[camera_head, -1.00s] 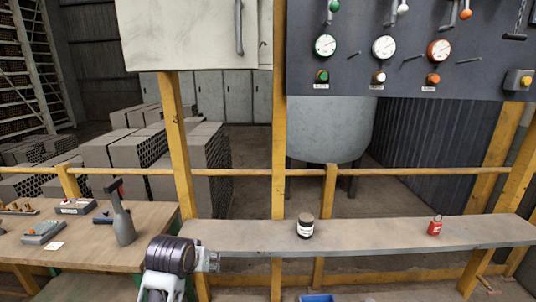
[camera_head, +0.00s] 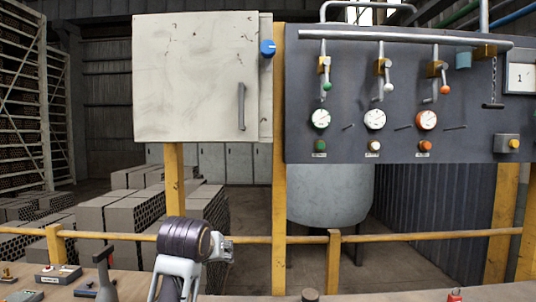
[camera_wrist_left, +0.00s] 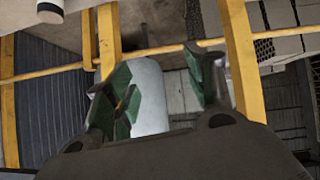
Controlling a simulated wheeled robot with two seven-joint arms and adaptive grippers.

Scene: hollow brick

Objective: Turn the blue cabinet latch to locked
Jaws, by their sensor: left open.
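The blue latch (camera_head: 267,48) is a small round knob at the upper right edge of the pale cabinet (camera_head: 190,85). It is too small to tell which way it is turned. The cabinet door is shut and has a grey vertical handle (camera_head: 241,107). My left gripper (camera_head: 228,248) is well below the cabinet, in front of the yellow rail and apart from the latch. In the left wrist view its green-padded fingers (camera_wrist_left: 160,88) are spread with nothing held between them. My right gripper is not in view.
A dark panel (camera_head: 400,150) with gauges, levers and buttons stands right of the latch, past a yellow post (camera_head: 279,200). A yellow rail (camera_head: 380,238) runs across behind my arm. A wooden bench (camera_head: 130,287) lies low at left. The space before the cabinet is clear.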

